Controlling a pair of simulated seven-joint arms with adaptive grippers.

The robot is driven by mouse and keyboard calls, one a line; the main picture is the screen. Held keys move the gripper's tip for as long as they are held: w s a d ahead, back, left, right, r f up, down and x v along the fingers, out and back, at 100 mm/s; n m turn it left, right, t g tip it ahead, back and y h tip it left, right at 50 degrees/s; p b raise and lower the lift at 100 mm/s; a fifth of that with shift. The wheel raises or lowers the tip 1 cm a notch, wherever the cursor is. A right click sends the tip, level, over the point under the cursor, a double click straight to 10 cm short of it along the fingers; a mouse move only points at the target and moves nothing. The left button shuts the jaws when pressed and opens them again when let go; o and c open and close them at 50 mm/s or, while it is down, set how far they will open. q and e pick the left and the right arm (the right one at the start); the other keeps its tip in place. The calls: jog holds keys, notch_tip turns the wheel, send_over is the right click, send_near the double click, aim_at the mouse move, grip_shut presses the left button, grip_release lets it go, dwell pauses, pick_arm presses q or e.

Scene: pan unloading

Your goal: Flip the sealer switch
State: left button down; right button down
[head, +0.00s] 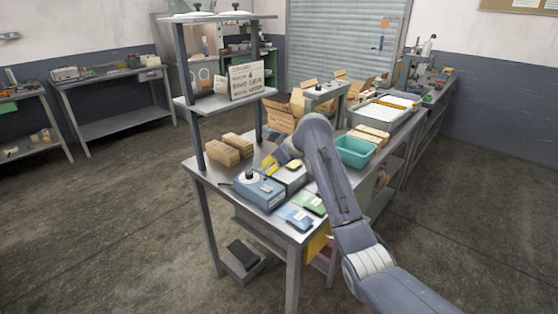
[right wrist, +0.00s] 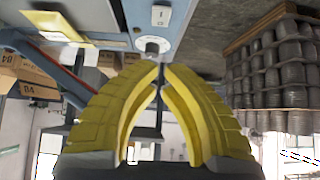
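The sealer is a blue box (head: 259,192) on the near left part of the metal table, with a dark knob on a white disc (head: 250,175) on top. In the right wrist view its blue face (right wrist: 120,12) shows a small white switch (right wrist: 160,16) and a round knob (right wrist: 152,45). My right gripper (head: 269,164) has yellow fingers and is just behind the sealer in the head view. In the right wrist view its fingertips (right wrist: 161,70) come together with nothing seen between them, close to the knob and apart from the switch. My left gripper is not in view.
Cardboard boxes (head: 230,148) lie left of the sealer. Blue and green packets (head: 295,217) lie at its right. A teal bin (head: 355,151) stands farther right. A shelf post (head: 188,100) rises at the table's left edge. My right forearm crosses above the table.

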jog(key=shift+v, duration=2.6)
jog(key=shift+a, duration=0.1)
